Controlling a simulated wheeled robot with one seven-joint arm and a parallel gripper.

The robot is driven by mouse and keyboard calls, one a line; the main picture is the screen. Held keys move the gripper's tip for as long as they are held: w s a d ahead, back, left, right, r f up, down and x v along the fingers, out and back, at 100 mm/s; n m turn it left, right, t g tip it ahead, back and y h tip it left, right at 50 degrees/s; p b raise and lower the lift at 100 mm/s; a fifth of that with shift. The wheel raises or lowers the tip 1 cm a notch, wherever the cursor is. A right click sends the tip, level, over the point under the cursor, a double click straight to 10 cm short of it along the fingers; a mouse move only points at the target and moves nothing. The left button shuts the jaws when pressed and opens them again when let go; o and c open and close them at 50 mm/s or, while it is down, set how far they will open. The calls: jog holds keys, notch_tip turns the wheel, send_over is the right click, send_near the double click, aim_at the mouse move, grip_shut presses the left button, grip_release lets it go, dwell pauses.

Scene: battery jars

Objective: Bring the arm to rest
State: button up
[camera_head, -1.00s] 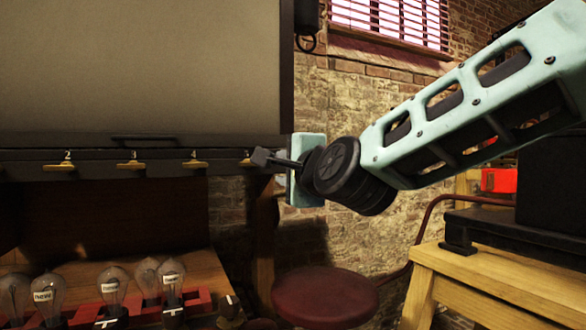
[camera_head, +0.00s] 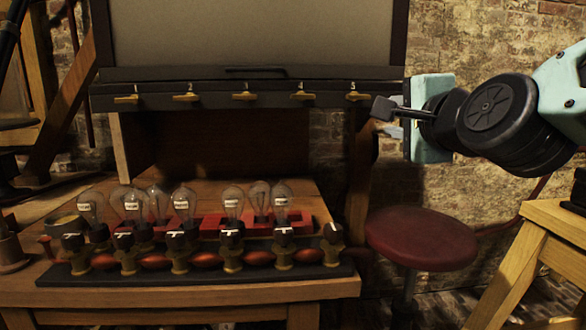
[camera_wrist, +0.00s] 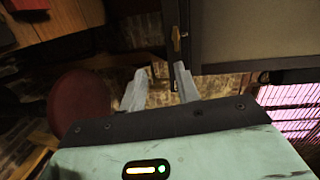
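My gripper (camera_head: 386,109) is at the right of the head view, just right of the brass hook marked 5 (camera_head: 358,96) on the dark rail. In the wrist view its two grey fingers (camera_wrist: 160,72) stand apart with nothing between them, so it is open and empty. My arm comes in from the right edge, in front of the brick wall. Whether the fingers touch the rail end cannot be told.
A wooden bench (camera_head: 180,292) holds several glass bulbs and a row of black-knobbed brass switches. A dark rail (camera_head: 218,98) with numbered hooks runs under a grey panel (camera_head: 250,30). A red stool (camera_head: 421,238) and a yellow wooden stand (camera_head: 510,255) are lower right.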

jog(key=s+a+f+n+g+y, duration=0.2)
jog(key=s+a+f+n+g, duration=0.3)
jog(key=f+n, duration=0.3)
jog(key=s+a+f+n+g+y, duration=0.1)
jog(key=s+a+f+n+g, duration=0.35)
jog(key=f, duration=0.55)
jog(key=s+d+f+n+g+h, duration=0.1)
jog(key=s+f+n+g+h, duration=0.1)
jog(key=s+f+n+g, duration=0.45)
jog(key=s+d+f+n+g+h, duration=0.15)
jog(key=s+f+n, duration=0.3)
jog(key=s, duration=0.55)
notch_tip(320, 180, up, 23)
jog(key=p, duration=2.1)
jog(key=shift+w+p, duration=0.4)
jog(key=shift+w, duration=0.05)
jog(key=shift+d+n, duration=0.1)
jog(key=shift+n, duration=0.15)
